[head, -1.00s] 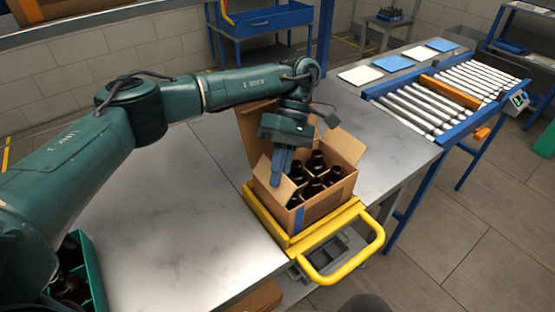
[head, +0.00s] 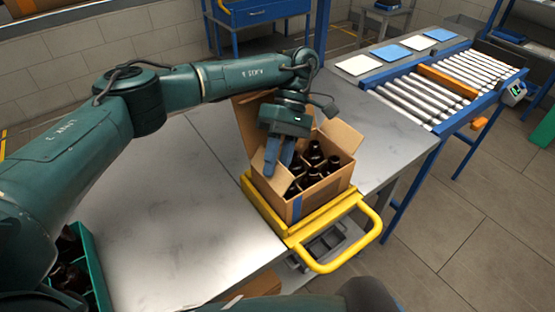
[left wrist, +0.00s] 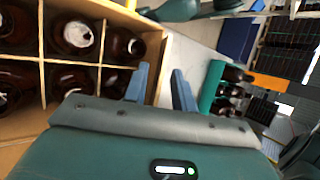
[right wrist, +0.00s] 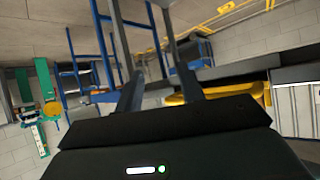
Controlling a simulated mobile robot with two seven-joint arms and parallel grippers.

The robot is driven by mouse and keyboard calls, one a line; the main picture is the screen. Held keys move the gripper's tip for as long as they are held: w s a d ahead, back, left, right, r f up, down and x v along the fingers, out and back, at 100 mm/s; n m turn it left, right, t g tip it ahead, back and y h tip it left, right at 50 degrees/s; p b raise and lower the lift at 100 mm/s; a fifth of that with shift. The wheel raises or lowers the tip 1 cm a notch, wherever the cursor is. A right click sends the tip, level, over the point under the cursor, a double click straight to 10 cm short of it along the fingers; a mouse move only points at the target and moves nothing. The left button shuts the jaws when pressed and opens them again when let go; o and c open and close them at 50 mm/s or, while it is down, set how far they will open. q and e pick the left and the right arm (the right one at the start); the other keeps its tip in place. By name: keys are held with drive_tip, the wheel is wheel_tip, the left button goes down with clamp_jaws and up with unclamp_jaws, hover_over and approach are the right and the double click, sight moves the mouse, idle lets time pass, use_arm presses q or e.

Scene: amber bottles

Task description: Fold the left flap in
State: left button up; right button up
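An open cardboard box (head: 325,198) holds several dark amber bottles (head: 314,155). Its left flap (head: 258,163) stands up at the left side, partly behind my left gripper (head: 278,171). That gripper points down at the flap and the left rim; its blue fingers are apart. In the left wrist view its fingertips (left wrist: 161,70) are spread beside the box wall (left wrist: 154,65), with bottles (left wrist: 75,35) in divided cells to the left. I cannot tell whether a finger touches the flap. My right gripper (right wrist: 155,80) is open and empty, away from the box.
The box sits on a yellow-framed stand (head: 330,222) with a looped handle. The right flap (head: 342,135) and a tall back flap (head: 247,125) stand up. A green crate of bottles (head: 92,265) is at lower left. The metal table (head: 170,215) between is clear. A roller conveyor (head: 445,90) is right.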

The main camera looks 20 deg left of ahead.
sight(278, 161)
use_arm(q)
wheel_tip(278, 161, up, 10)
drive_tip(key=shift+p, duration=0.6)
